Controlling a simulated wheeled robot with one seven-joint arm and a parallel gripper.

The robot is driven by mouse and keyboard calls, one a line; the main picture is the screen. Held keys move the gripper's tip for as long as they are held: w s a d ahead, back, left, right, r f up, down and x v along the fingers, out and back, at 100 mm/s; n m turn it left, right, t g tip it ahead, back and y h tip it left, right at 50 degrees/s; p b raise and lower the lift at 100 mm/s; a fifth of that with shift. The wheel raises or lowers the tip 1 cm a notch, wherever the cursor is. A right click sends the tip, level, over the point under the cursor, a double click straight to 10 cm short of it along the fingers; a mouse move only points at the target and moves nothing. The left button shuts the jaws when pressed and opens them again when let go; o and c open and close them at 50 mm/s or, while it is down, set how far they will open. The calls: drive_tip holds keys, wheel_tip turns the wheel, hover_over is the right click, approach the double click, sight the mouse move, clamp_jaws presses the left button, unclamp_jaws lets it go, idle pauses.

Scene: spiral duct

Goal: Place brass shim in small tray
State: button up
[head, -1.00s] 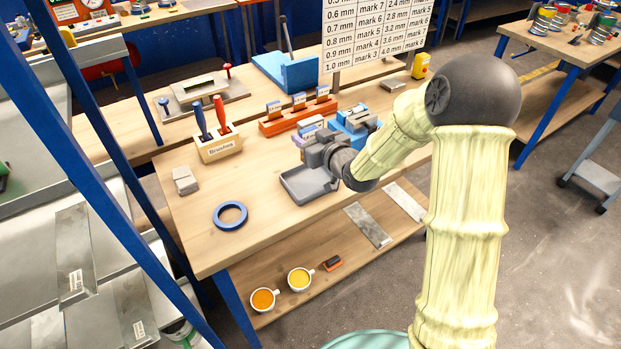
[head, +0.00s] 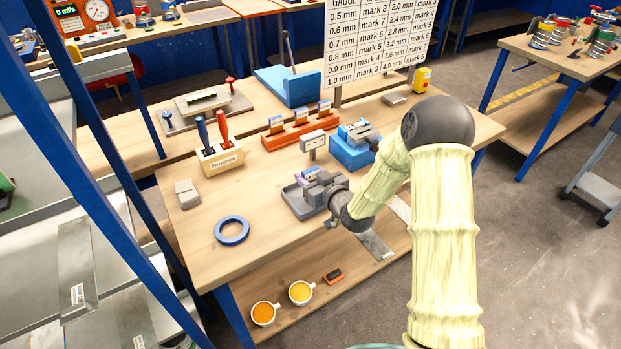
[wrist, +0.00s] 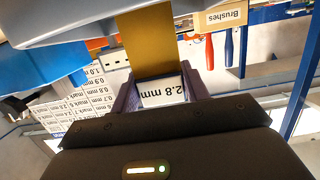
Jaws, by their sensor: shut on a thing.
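The small grey tray (head: 297,206) sits near the front edge of the workbench in the head view, partly hidden by my gripper. My gripper (head: 309,177) is over the tray's right and back part. In the wrist view my gripper (wrist: 162,92) has its purple fingers shut on the brass shim's white end block, labelled "2.8 mm". The flat, gold-coloured brass shim (wrist: 150,45) stretches away from the fingers. I cannot tell whether the shim touches the tray. In the head view the brass itself is hard to make out.
A blue ring (head: 232,230) and a brush holder (head: 220,159) lie left of the tray. A blue vise (head: 352,150) and an orange rack (head: 299,135) with labelled shims stand behind. A small grey post (head: 314,141) stands close behind the tray.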

drive_tip(key=shift+w+f, duration=0.15)
drive_tip(key=shift+f, duration=0.5)
drive_tip(key=shift+a, duration=0.15)
drive_tip(key=shift+s, duration=0.25)
drive_tip(key=o, duration=0.6)
drive_tip(key=shift+d+f, duration=0.1)
drive_tip(key=shift+d, duration=0.1)
drive_tip(key=o, duration=0.4)
drive_tip(key=shift+d, duration=0.1)
